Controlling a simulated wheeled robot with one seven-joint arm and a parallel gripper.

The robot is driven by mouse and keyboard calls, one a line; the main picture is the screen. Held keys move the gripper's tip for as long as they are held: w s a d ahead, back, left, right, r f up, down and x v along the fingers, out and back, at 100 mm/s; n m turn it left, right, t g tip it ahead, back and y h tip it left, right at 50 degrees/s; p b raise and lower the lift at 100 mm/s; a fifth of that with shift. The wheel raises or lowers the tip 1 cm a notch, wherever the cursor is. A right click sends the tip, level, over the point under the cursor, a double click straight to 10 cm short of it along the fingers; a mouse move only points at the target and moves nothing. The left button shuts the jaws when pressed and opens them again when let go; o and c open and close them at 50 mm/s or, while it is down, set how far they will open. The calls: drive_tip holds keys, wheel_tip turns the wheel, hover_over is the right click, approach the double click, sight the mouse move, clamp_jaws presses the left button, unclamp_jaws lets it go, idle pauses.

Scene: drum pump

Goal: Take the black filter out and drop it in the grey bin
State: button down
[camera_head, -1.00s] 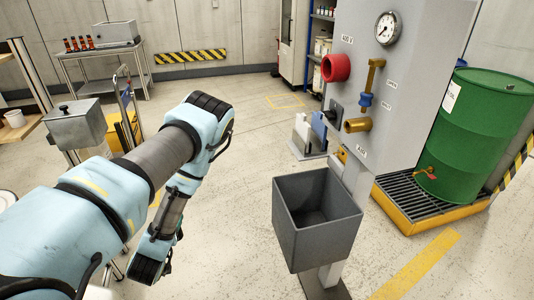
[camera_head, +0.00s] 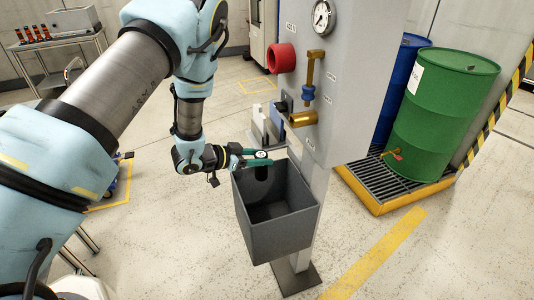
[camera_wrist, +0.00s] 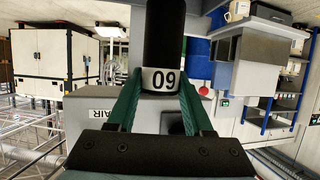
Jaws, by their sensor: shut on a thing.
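The black filter is a dark cylinder (camera_wrist: 163,30) with a white band reading "60" or "09" in the wrist view. My gripper (camera_head: 262,158) is shut on the filter, its green fingers on either side of the white band. In the head view the filter (camera_head: 261,173) hangs from the fingers at the back left rim of the grey bin (camera_head: 270,238). Its lower end shows against the dark inside of the bin. The bin is open at the top, and no other thing shows in it.
The bin stands in front of a grey panel (camera_head: 345,80) with a red ring (camera_head: 281,57), a gauge (camera_head: 322,16) and brass fittings (camera_head: 302,119). A green drum (camera_head: 440,105) stands on a yellow-edged grate (camera_head: 385,205) at right. The floor in front of the bin is clear.

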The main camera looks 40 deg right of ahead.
drive_tip(key=shift+s+d+r, duration=0.1)
drive_tip(key=shift+s+d, duration=0.05)
drive_tip(key=shift+d, duration=0.05)
drive_tip(key=shift+f+b, duration=1.25)
drive_tip(key=shift+f, duration=0.45)
drive_tip(key=shift+c, duration=1.1)
unclamp_jaws()
drive_tip(key=shift+a, duration=0.1)
